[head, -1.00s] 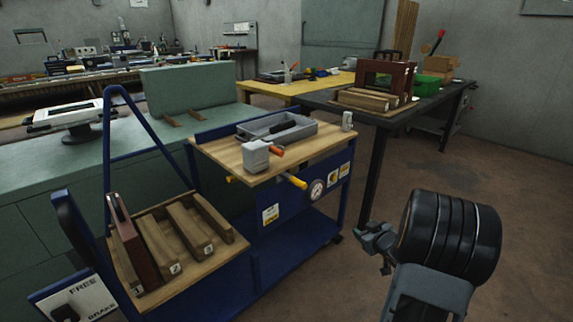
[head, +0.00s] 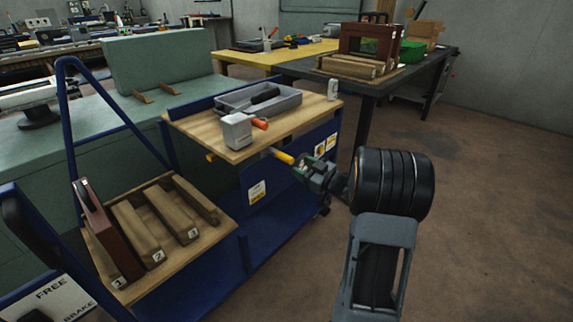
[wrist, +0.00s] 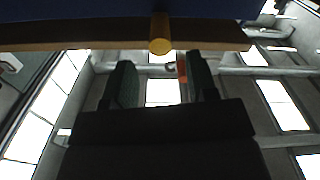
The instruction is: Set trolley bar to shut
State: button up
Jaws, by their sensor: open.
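The blue trolley (head: 190,275) has a wooden top. A bar with a yellow end (head: 281,155) sticks out from under its near right edge. Another yellow end (head: 210,157) shows at the left of the same top. My gripper (head: 303,166) is open and empty, close to the right-hand yellow end. In the wrist view the bar's round yellow end (wrist: 160,47) lies ahead of my fingertips (wrist: 160,70), roughly centred across the gap. Contact with the bar is not visible. My gripper hides the gauge on the trolley's side.
A grey block with an orange handle (head: 238,130) and a grey tray (head: 258,100) stand on the trolley top. A lower wooden shelf (head: 205,242) holds numbered blocks. A FREE/BRAKE plate (head: 50,300) is at lower left. The floor at right is clear.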

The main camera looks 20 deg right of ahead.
aim_at(289, 161)
jog(key=shift+b+x, duration=0.6)
jog(key=shift+x, duration=2.5)
jog(key=shift+a, duration=0.1)
